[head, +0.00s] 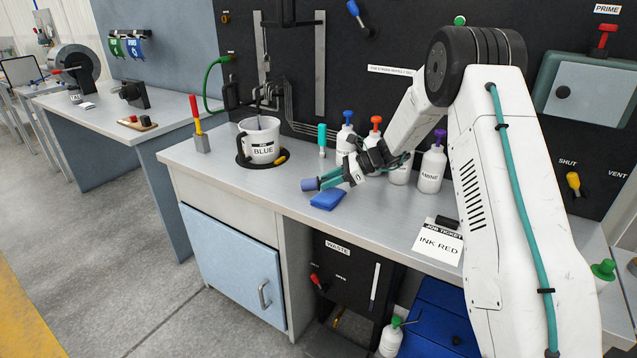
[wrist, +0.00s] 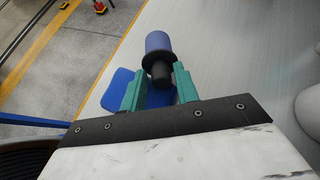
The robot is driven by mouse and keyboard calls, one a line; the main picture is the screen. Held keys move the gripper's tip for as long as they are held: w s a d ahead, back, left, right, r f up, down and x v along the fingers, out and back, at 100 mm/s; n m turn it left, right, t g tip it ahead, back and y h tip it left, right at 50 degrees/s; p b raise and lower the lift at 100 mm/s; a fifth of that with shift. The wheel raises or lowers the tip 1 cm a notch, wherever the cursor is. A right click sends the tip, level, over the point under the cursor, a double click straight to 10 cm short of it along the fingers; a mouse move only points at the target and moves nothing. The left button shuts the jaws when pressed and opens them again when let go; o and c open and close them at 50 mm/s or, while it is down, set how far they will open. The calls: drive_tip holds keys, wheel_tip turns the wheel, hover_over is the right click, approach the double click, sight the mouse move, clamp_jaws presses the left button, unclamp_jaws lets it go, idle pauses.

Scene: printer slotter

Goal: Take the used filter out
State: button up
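My gripper (head: 328,180) reaches left, low over the workbench. Its teal fingers, also in the wrist view (wrist: 158,76), close around the black neck of a blue-violet cylinder (head: 311,184). In the wrist view the cylinder (wrist: 158,42) points out ahead of the fingertips, with a wide black flange behind its blue body. It looks held clear of the counter. No label shows on it, so I cannot tell if it is the used filter. A black cabinet marked WASTE (head: 340,268) sits under the counter, with a red-handled lever (head: 317,281).
A blue pad (head: 328,199) lies below the gripper. A white BLUE mug (head: 259,140) stands to the left. Several capped bottles (head: 432,168) stand behind and beside the arm. An INK RED job ticket (head: 438,241) lies right. The front counter strip is mostly clear.

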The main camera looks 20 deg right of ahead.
drive_tip(key=shift+o, duration=1)
drive_tip(key=v, duration=0.7)
drive_tip(key=shift+s+d+r, duration=0.15)
drive_tip(key=shift+d+r, duration=0.05)
drive_tip(key=shift+d, duration=0.15)
drive_tip(key=shift+n, duration=0.3)
drive_tip(key=s+f, duration=0.1)
drive_tip(key=s+n+g, duration=0.1)
drive_tip(key=s, duration=0.1)
drive_tip(key=s+f+n, duration=0.1)
drive_tip(key=shift+s+a+f+g+h, duration=0.25)
drive_tip(key=shift+f+g+h, duration=0.05)
drive_tip(key=shift+f+g, duration=0.1)
drive_tip(key=s, duration=0.1)
drive_tip(key=s+n, duration=0.1)
drive_tip(key=s+r+n+g, duration=0.1)
drive_tip(key=shift+s+a+h, duration=0.25)
drive_tip(key=shift+a+h, duration=0.05)
drive_tip(key=shift+a, duration=0.1)
drive_tip(key=s+a+r+n+h, duration=0.2)
drive_tip(key=s+r+n, duration=0.3)
drive_tip(key=s, duration=0.8)
drive_tip(key=s+a+r+n+h, duration=0.2)
drive_tip(key=s+r+n+h, duration=0.2)
drive_tip(key=s, duration=0.9)
drive_tip(key=s+a+r+n+h, duration=0.3)
drive_tip(key=s+r+n, duration=0.5)
drive_tip(key=s, duration=0.5)
drive_tip(key=shift+s+h, duration=0.3)
drive_tip(key=shift+h, duration=0.3)
